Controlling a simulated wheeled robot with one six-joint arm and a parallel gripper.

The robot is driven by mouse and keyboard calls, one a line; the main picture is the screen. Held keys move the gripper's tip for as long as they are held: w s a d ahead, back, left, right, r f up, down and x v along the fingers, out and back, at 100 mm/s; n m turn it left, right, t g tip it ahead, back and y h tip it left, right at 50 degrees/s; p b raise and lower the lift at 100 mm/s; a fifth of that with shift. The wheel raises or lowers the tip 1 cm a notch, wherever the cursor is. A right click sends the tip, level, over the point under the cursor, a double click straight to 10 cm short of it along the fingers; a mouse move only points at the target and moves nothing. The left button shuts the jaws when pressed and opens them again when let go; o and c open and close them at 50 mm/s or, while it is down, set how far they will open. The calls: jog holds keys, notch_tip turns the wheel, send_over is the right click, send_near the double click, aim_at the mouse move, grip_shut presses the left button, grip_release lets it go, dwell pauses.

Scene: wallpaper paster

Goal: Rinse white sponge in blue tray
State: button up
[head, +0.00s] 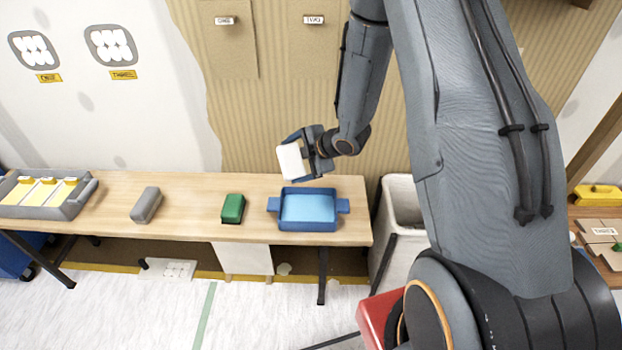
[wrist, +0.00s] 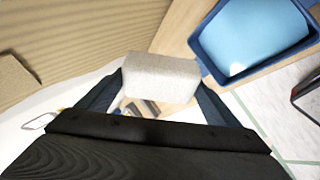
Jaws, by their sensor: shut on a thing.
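The white sponge (head: 291,161) is a pale block held between the fingers of my gripper (head: 305,153). In the wrist view the sponge (wrist: 161,78) sits between the two dark fingertips (wrist: 160,86). The blue tray (head: 308,224) stands on the wooden table, with light blue water in it and a handle at each side. My gripper and the sponge are above the tray's back edge, toward its left, clear of the water. In the wrist view the tray (wrist: 216,73) is at the upper right, apart from the sponge.
On the table (head: 180,222) are a green block (head: 232,208), a grey block (head: 146,204) and a grey tray (head: 45,210) with yellow pieces at the far left. A white bin (head: 400,206) stands right of the table. The cardboard-coloured wall (head: 285,90) is close behind.

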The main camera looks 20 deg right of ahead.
jog(key=shift+s+d+f+m+g+b, duration=0.1)
jog(key=shift+s+d+f+g+b, duration=0.5)
jog(key=shift+f+b, duration=1.25)
jog(key=shift+s+d+f+m+g+b, duration=0.2)
jog(key=shift+s+d+f+b, duration=0.55)
jog(key=shift+f, duration=2.2)
jog(key=shift+s+d+f+g+b, duration=0.5)
jog(key=shift+d+f+b, duration=0.5)
jog(key=shift+f, duration=1.4)
jog(key=shift+a+f, duration=0.1)
jog(key=shift+f, duration=0.35)
jog(key=shift+f, duration=0.35)
jog(key=shift+f, duration=0.1)
